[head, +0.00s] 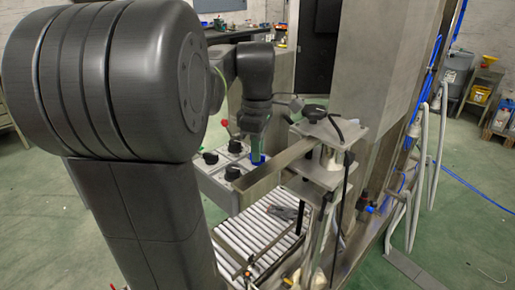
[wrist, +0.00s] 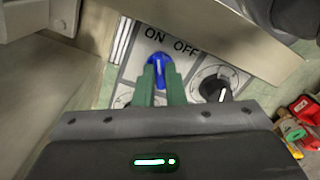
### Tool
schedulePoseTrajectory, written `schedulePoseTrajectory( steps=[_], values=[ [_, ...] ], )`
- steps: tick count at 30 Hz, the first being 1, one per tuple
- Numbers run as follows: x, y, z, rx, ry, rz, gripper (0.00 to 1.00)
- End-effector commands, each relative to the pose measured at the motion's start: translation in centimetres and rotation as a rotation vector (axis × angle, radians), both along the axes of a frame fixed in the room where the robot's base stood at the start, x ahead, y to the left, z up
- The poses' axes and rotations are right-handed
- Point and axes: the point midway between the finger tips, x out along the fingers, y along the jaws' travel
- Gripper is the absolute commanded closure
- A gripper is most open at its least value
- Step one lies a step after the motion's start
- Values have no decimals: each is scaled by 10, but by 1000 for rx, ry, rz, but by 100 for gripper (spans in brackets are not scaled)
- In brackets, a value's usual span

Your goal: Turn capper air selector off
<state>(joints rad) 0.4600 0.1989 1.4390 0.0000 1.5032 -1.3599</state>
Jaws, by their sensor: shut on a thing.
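The capper air selector appears to be the blue knob (wrist: 158,60) on a pale panel (wrist: 135,65) with ON and OFF lettering. In the wrist view the green fingers of my gripper (wrist: 162,78) are shut on it. A pale mark on the knob's face runs roughly up the picture, towards the lettering; its exact setting is hard to tell. In the head view the blue knob (head: 257,159) shows at the fingertips of my gripper (head: 256,152), on the right part of the control box (head: 222,191).
A black knob (wrist: 215,85) sits just right of my fingers. Several black knobs (head: 233,173) share the box top in the head view. A metal plate (head: 275,168) runs close beside the blue knob. A roller conveyor (head: 255,230) lies below, and a metal column (head: 375,70) stands right.

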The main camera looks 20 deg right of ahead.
Motion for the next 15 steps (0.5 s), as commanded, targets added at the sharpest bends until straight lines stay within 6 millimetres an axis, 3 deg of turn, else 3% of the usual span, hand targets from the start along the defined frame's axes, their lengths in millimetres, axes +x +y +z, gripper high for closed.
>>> schedulePoseTrajectory(
  steps=[15],
  values=[
    [0,0,3,1,2,-339,100]
  ],
)
